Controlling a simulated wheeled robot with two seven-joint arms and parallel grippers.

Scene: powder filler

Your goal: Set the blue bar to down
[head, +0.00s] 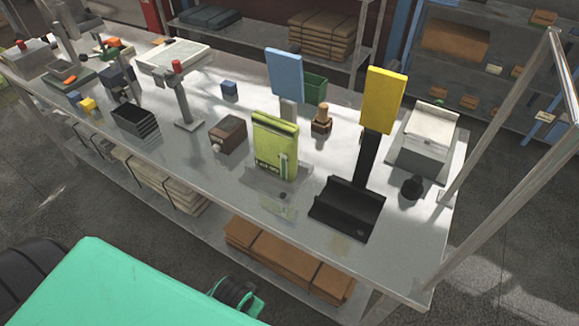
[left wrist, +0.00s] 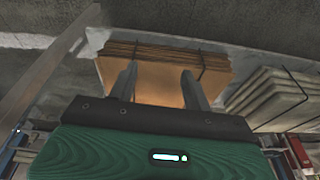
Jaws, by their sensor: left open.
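A flat blue panel (head: 285,75) stands upright on a short pale post behind a lime-green box-shaped device (head: 275,145) in the head view. It is the most bar-like blue thing I see; whether it is the task's blue bar I cannot tell. Its post's foot is partly hidden by the device. My left gripper (left wrist: 160,88) shows only in the left wrist view. Its two fingers are apart, with nothing held between them, over a view of brown flat stacks (left wrist: 160,80). Neither gripper shows in the head view, and my right gripper is out of sight.
The long grey table (head: 330,260) is crowded. A yellow panel (head: 383,100) on a black stand (head: 347,208), a brown box (head: 228,134), a pale-topped device (head: 428,138) and a small blue block (head: 229,90) stand on it. A metal frame post (head: 510,115) rises at the right.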

